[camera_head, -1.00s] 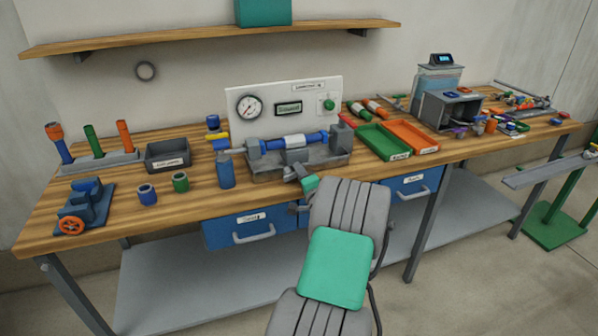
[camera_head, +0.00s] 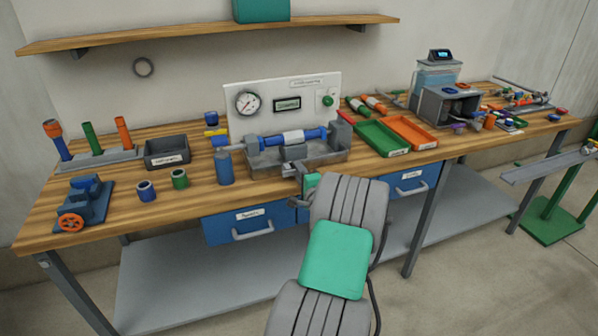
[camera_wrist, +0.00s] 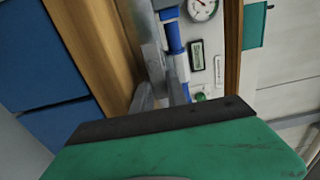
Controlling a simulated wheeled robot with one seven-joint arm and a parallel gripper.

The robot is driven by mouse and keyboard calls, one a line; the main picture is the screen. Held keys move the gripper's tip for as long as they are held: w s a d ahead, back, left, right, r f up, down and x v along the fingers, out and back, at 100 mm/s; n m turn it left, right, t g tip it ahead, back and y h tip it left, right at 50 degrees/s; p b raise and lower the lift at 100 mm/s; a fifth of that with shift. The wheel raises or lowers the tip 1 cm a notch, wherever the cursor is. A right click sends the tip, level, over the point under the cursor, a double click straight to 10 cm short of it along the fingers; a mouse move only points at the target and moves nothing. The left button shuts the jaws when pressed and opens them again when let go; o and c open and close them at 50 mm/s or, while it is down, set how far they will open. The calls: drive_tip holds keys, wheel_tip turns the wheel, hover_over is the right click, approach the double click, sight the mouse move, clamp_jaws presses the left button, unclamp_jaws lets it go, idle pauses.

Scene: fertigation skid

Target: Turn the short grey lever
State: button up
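The skid unit (camera_head: 270,160) stands on the bench, a grey tray with a blue pipe (camera_head: 316,136) and grey blocks on it. It also shows in the wrist view as the blue pipe (camera_wrist: 174,38). A thin grey bar (camera_head: 229,150) sticks out at its left end; I cannot tell if this is the short grey lever. No other short lever is clear. My gripper (camera_head: 294,168) is at the front edge of the tray, right of that bar. In the wrist view its two grey fingers (camera_wrist: 160,92) stand apart, with no held object visible. Their contact with the tray cannot be told.
Behind the tray is a white panel with a gauge (camera_head: 248,103). A blue cylinder (camera_head: 224,167) stands at its left front. Green (camera_head: 382,138) and orange (camera_head: 413,133) trays lie to the right. Blue drawers (camera_head: 250,223) are below the bench edge.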

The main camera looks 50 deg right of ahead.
drive_tip(key=o, duration=0.5)
drive_tip(key=shift+f, duration=0.1)
drive_tip(key=shift+c, duration=0.2)
